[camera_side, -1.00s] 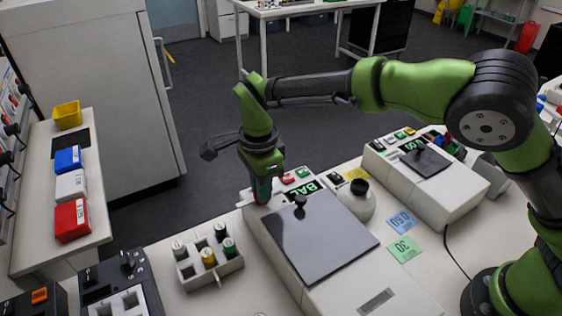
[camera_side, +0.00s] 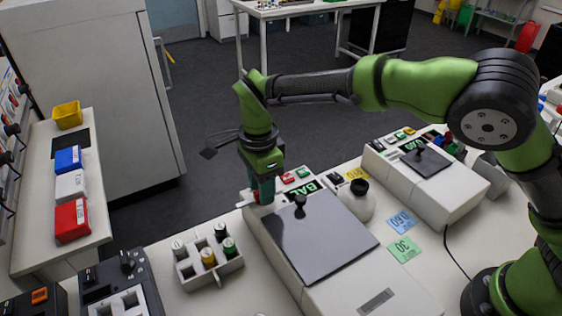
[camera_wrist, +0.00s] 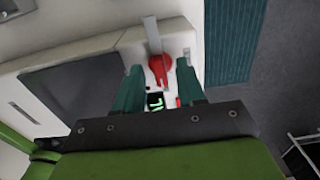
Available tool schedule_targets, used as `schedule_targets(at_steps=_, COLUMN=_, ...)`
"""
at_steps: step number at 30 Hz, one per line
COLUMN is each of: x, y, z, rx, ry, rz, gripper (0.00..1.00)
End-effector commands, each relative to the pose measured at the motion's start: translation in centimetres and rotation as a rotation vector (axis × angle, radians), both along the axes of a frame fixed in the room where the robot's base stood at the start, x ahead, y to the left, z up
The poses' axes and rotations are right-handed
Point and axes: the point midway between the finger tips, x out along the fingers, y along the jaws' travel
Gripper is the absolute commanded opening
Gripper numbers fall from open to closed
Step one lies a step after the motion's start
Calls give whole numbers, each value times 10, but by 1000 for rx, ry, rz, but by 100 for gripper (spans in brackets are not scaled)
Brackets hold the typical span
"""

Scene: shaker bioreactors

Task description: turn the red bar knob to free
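The red bar knob (camera_wrist: 160,70) is on the edge of the pale near unit, and in the wrist view it lies just past my fingertips, between them. A thin pale strip (camera_wrist: 152,36) stands beside it. My gripper (camera_wrist: 159,66) points down at the knob with its dark green fingers apart, one on each side; I see a narrow gap on the left. In the side view my gripper (camera_side: 259,199) is low over the unit's back left corner, and only a little red shows at the fingertips. The knob's exact bar angle is hard to read.
The near unit has a dark lid (camera_side: 318,240) with a black knob and a green display (camera_side: 303,190). A vial rack (camera_side: 209,259) is to the left. A second unit (camera_side: 425,182) stands at the right.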

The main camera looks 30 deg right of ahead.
Motion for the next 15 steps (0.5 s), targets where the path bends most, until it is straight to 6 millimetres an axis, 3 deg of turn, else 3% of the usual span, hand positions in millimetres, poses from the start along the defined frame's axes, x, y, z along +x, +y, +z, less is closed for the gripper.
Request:
schedule_targets(at_steps=5, x=1, y=0, z=29, rx=4, ry=-6, rz=0, gripper=39)
schedule_targets(at_steps=15, x=1, y=0, z=112, rx=3, ry=-6, rz=-2, gripper=39)
